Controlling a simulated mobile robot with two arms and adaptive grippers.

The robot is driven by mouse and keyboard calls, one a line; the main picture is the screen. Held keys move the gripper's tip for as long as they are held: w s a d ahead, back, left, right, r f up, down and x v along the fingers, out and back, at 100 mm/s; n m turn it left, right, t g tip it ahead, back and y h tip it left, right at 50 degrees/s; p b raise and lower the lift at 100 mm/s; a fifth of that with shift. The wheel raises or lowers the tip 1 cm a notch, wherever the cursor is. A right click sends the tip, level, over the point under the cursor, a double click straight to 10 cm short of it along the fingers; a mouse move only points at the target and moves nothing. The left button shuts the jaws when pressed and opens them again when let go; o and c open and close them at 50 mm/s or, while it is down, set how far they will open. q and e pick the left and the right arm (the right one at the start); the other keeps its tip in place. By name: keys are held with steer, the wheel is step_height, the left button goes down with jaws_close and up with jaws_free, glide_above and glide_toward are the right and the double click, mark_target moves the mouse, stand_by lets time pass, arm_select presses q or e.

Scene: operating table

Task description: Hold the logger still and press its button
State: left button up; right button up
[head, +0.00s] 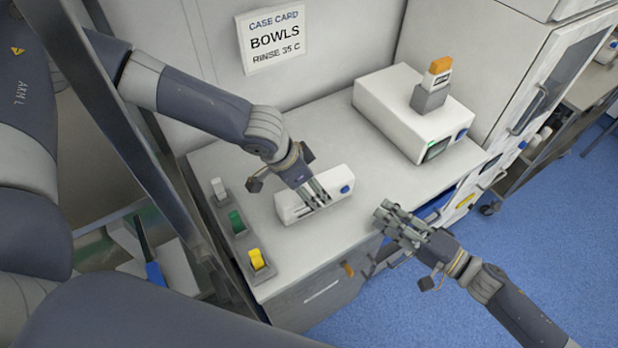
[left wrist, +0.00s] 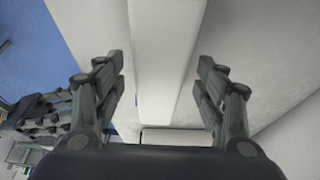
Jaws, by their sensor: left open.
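In the left wrist view, a long white body (left wrist: 165,55), apparently the logger, runs between the open fingertips, with a gap on each side. The fingers hide part of the logger in the head view. My right gripper (head: 386,213) is in front of and to the right of the logger, apart from it, near the worktop's front edge. Whether its fingers are open is unclear.
A larger white device (head: 385,97) with a green-lit screen stands at the back, carrying a grey holder (head: 430,98) with an orange-and-white item. A tray (head: 222,213) with white, green and yellow pieces lies left. A case card (head: 272,38) is on the wall.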

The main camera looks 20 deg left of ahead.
arm_select(q)
steer(key=shift+x, duration=2)
steer(key=shift+c, duration=0.6)
steer(key=c, duration=1.2)
steer(key=shift+c, duration=0.4)
arm_select(e)
jaws_close()
steer(key=shift+a, duration=0.1)
